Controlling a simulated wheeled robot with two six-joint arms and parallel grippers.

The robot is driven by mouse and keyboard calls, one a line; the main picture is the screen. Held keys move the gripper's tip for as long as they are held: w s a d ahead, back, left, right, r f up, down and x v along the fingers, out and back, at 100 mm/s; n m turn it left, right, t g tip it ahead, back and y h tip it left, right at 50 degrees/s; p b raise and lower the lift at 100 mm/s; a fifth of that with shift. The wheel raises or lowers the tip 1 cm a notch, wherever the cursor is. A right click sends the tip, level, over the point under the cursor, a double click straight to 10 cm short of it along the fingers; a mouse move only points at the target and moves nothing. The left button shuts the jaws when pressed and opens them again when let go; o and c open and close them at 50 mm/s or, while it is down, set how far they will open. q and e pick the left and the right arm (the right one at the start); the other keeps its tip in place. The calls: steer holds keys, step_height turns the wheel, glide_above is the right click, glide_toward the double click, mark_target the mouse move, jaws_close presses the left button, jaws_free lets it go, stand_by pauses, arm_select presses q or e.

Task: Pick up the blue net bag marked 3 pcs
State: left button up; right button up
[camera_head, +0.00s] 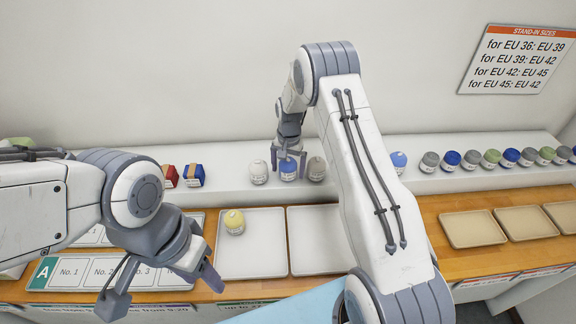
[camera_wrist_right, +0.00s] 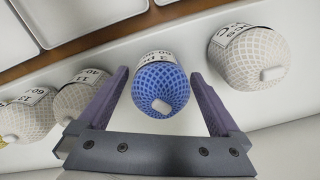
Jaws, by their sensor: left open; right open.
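The blue net bag (camera_head: 289,171) stands on the white shelf between two white net bags in the head view. In the right wrist view the blue net bag (camera_wrist_right: 160,86) sits between the two fingers, with a label partly readable on its far side. My right gripper (camera_head: 289,160) is open, its fingers on either side of the blue bag; I cannot tell whether they touch it. It also shows in the right wrist view (camera_wrist_right: 160,100). My left gripper (camera_head: 165,284) is open and empty over the front of the counter at the left.
White net bags (camera_head: 259,172) (camera_head: 316,169) stand close on both sides. Red and blue packs (camera_head: 193,175) are further left. More coloured bags (camera_head: 451,160) line the shelf at right. Beige trays (camera_head: 472,230) lie at right.

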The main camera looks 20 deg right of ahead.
steer(key=c, duration=1.3)
